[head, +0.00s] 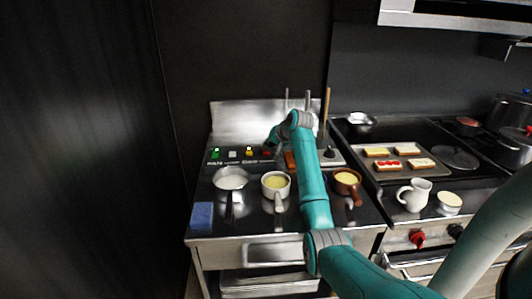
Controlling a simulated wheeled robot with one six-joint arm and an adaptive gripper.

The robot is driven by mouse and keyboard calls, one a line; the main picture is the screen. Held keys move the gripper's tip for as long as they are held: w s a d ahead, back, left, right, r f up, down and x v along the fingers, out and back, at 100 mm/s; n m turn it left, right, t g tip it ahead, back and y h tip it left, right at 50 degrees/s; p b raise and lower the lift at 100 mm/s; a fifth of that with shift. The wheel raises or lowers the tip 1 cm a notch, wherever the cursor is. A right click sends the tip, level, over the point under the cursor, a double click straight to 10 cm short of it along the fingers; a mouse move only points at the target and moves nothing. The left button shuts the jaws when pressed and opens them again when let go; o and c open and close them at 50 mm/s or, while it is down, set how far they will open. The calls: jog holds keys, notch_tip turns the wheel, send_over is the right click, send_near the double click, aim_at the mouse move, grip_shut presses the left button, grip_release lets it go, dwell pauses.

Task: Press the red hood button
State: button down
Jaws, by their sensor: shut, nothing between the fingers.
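A dark control panel (240,156) sits at the back of the steel counter on the left. It carries a green button (215,153), a pale one (233,154), a yellow one (249,151) and, at the right, a red button (266,152), small and partly hidden beside my arm's end. The labels are too small to read. My gripper (270,145) is shut and empty, small and dark in the head view, just above the red button. I cannot tell whether it touches the button.
A pan (231,179), a white pot (276,185) and a brown pot (346,182) stand in front of the panel. A blue sponge (202,215) lies front left. Upright utensils (326,108) stand behind my arm. A white jug (414,194) and a tray (390,174) are right.

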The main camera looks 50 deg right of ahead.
aim_at(268, 152)
jog(key=shift+f, duration=0.45)
dwell(0.5)
jog(key=shift+r, duration=0.9)
jog(key=shift+r, duration=2.5)
jog(key=shift+s, duration=0.1)
